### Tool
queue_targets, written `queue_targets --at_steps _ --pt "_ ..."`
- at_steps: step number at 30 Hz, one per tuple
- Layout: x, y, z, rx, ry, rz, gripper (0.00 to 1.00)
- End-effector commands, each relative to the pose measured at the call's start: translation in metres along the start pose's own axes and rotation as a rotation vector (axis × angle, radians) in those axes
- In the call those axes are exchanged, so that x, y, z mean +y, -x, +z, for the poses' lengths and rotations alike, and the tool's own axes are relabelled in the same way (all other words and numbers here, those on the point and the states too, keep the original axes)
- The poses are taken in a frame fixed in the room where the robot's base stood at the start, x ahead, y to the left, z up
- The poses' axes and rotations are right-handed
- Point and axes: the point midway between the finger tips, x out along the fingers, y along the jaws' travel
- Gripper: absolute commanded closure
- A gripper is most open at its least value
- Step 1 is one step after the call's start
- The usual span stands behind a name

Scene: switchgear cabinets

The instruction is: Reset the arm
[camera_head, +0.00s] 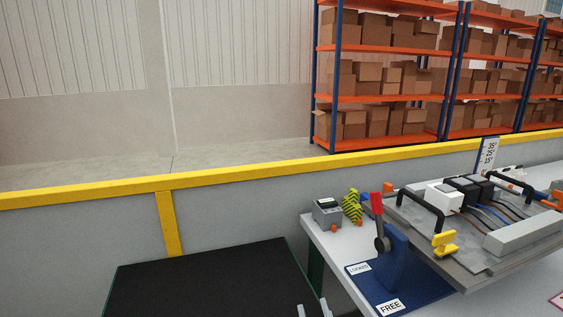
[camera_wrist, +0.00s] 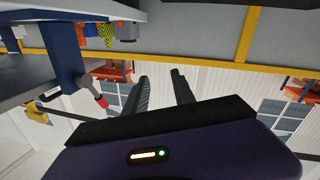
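My gripper (camera_head: 313,309) just shows at the bottom edge of the head view, as two grey tips beside the table's left edge. In the wrist view my gripper (camera_wrist: 160,76) has its two dark fingers apart with nothing between them. The rest of my arm is hidden in the head view. A lever with a red handle (camera_head: 377,202) stands on a blue bracket (camera_head: 402,266) to the right of my gripper. The red handle also shows at left in the wrist view (camera_wrist: 101,100), upside down and apart from the fingers.
A white table (camera_head: 323,249) carries a tilted grey plate (camera_head: 472,264) with black handles and wired parts. Labels on the blue base read LOCKED and FREE. A grey box (camera_head: 326,211) sits at the back. A yellow-topped barrier (camera_head: 230,180) runs behind, with shelves (camera_head: 390,98) beyond.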

Motion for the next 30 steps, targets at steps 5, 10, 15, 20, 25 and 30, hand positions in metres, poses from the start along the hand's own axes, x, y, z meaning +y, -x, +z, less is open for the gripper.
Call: queue_targets --at_steps 5,10,15,20,25,30 --pt "0.007 0.069 0.028 0.042 -0.024 -0.059 0.69" --pt "0.018 0.135 0.039 0.073 -0.067 -0.082 0.69" --pt "0.035 0.200 0.044 0.078 -0.118 -0.073 0.69" --pt "0.052 0.257 0.045 0.055 -0.171 -0.044 0.69" --pt "0.067 0.314 0.048 -0.015 -0.230 0.000 0.69" --pt "0.074 0.363 0.063 -0.144 -0.267 0.038 0.69"
